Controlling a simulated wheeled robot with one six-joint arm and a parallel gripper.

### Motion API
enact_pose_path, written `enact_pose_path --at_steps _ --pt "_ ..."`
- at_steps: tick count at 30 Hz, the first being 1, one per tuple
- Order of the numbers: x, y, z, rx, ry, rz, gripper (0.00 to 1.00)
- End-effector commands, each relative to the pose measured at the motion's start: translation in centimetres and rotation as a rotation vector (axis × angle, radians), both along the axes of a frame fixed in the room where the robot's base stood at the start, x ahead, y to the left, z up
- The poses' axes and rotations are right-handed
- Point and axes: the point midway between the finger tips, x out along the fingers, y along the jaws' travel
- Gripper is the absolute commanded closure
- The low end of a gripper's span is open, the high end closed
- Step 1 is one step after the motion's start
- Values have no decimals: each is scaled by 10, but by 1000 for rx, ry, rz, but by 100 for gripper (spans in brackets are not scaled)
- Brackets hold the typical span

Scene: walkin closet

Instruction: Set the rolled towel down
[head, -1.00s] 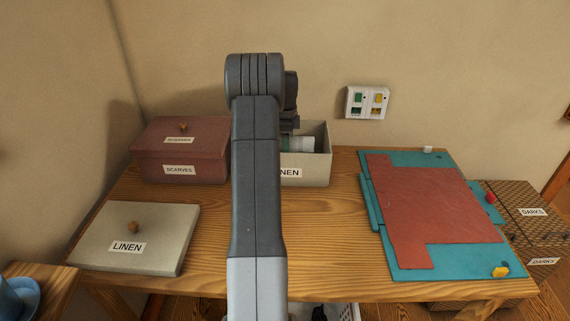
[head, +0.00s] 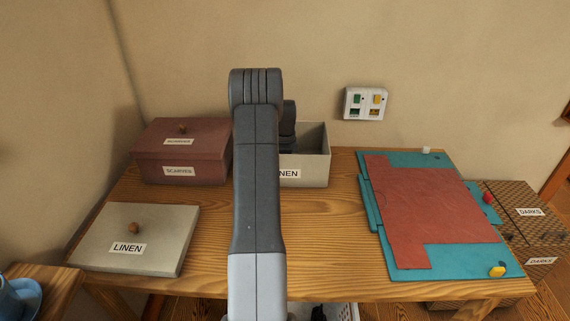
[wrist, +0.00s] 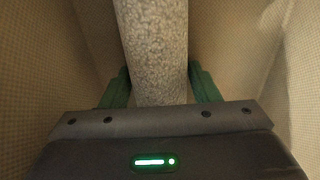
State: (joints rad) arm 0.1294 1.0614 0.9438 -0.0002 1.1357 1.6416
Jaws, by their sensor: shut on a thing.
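The rolled towel (wrist: 155,45) is pale and speckled. In the wrist view it runs up from between the green fingers of my gripper (wrist: 160,88), which is shut on it. Box walls surround the towel and gripper there. In the head view my arm reaches into the open LINEN box (head: 312,172) at the back of the table; the towel and fingertips are hidden behind my arm and the box front. I cannot tell whether the towel touches the box floor.
The LINEN lid (head: 140,240) lies at the table's front left. A closed red SCARVES box (head: 180,155) stands left of the open box. A teal folding board with a red cloth (head: 425,205) covers the right side. Bare wood (head: 325,235) lies between.

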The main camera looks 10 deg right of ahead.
Motion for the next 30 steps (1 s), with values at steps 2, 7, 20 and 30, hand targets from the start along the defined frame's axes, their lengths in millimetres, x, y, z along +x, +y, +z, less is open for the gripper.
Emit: enact_pose_path --at_steps 2,7,20,30 --pt "0 0 -1 0 0 0 33" --pt "0 0 -1 0 1 0 23" --pt "1 0 33 -1 -5 0 23" --pt "0 0 102 0 -2 0 23"
